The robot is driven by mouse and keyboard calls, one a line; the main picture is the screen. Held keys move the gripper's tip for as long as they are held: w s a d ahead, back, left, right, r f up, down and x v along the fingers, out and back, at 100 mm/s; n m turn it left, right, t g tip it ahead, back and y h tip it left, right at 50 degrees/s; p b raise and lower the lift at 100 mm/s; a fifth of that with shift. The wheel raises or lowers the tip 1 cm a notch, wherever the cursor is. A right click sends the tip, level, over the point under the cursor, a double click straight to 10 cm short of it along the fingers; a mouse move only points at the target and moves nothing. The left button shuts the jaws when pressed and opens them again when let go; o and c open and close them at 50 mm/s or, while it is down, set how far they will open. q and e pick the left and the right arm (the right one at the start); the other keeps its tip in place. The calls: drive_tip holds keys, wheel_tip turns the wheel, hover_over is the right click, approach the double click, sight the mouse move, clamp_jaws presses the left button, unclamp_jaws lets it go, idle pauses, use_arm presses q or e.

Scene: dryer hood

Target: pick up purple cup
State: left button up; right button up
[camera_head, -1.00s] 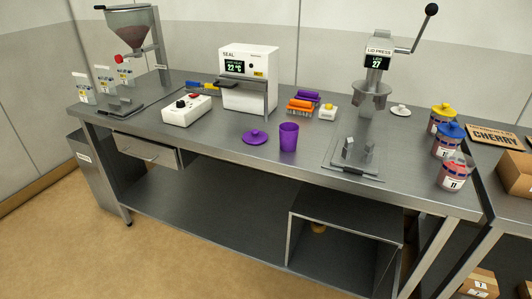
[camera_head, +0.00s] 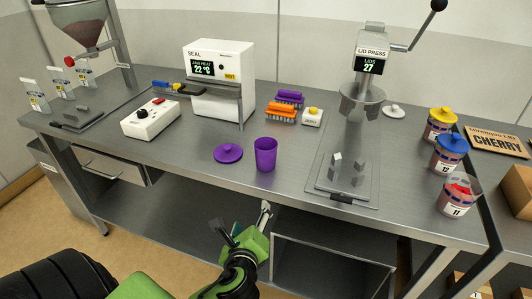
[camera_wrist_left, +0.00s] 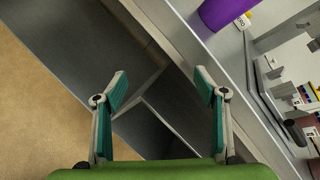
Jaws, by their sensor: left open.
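The purple cup (camera_head: 265,155) stands upright on the steel table near its front edge. Part of it also shows at the top of the left wrist view (camera_wrist_left: 225,12). A purple lid (camera_head: 228,153) with a knob lies just left of the cup. My left gripper (camera_head: 245,218) is in front of the table edge, below and slightly left of the cup, apart from it. In the left wrist view its two fingers (camera_wrist_left: 160,90) are spread with nothing between them. My right gripper is not in view.
The steel table (camera_head: 190,170) has a front edge between my gripper and the cup. A lid press (camera_head: 362,90) and its base plate stand to the right. Brushes (camera_head: 285,105) and a seal machine (camera_head: 215,75) are behind. An open box (camera_head: 330,265) sits below.

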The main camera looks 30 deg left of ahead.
sight(265, 156)
use_arm(q)
drive_tip(key=w+r+m+t+y, duration=0.1)
drive_tip(key=w+r+m+t, duration=0.3)
drive_tip(key=r+m, duration=0.6)
drive_tip(key=shift+n, duration=0.6)
drive_tip(key=x, duration=0.2)
drive_tip(key=r+x, duration=0.1)
drive_tip(key=x, duration=0.1)
drive_tip(key=p+x, duration=0.1)
drive_tip(key=x, duration=0.1)
drive_tip(key=shift+w+a+r, duration=0.1)
drive_tip(key=shift+w+r, duration=0.15)
drive_tip(key=shift+w, duration=0.1)
drive_tip(key=p+x, duration=0.1)
drive_tip(key=x, duration=0.4)
drive_tip(key=shift+w, duration=0.2)
drive_tip(key=shift+w+a, duration=0.25)
drive_tip(key=shift+w, duration=0.25)
drive_tip(key=c, duration=1.2)
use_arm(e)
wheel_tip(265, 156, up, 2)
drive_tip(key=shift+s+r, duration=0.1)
